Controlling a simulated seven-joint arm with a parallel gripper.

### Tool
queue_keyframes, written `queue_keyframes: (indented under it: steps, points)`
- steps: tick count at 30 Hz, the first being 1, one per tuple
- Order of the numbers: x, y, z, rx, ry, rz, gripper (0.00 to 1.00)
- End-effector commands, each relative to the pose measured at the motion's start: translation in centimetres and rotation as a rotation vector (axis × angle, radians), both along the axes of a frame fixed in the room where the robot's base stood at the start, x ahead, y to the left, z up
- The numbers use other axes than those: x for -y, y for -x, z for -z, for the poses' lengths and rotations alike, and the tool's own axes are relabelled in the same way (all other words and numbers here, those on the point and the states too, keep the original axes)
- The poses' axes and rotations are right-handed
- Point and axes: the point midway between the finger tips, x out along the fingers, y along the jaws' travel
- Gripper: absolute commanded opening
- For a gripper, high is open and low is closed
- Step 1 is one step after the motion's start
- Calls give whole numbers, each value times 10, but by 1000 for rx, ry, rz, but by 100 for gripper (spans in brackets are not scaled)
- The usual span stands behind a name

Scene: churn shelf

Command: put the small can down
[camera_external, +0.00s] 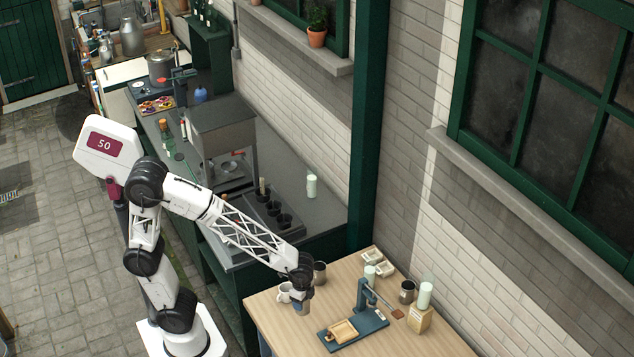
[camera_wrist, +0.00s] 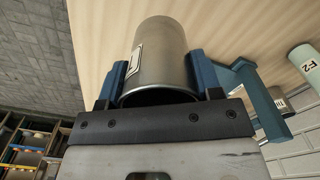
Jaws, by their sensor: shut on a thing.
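The small can (camera_wrist: 160,55) is a plain grey metal cylinder with a pale label on its left side. In the wrist view it lies between the two blue fingers of my gripper (camera_wrist: 155,78), which is shut on it. In the external view my gripper (camera_external: 302,297) is over the left part of the light wooden table (camera_external: 275,325), with the can (camera_external: 301,309) below the black wrist. Whether the can's base touches the table cannot be told. Part of the can is hidden by the gripper.
A blue stand (camera_external: 350,332) with a wooden tray is to the right.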

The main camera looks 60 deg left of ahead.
Motion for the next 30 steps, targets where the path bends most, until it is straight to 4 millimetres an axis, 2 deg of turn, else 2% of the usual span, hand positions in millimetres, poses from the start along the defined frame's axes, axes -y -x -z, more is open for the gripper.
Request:
queue_keyframes:
  steps: [16,20,28,30]
  points:
    - [0,0,-2,-1,-1,0,33]
    - [0,0,-13,0,0,0,33]
    - [0,-1,-52,0,0,-2,33]
    - [-4,-8,-50,-2,-1,-21,33]
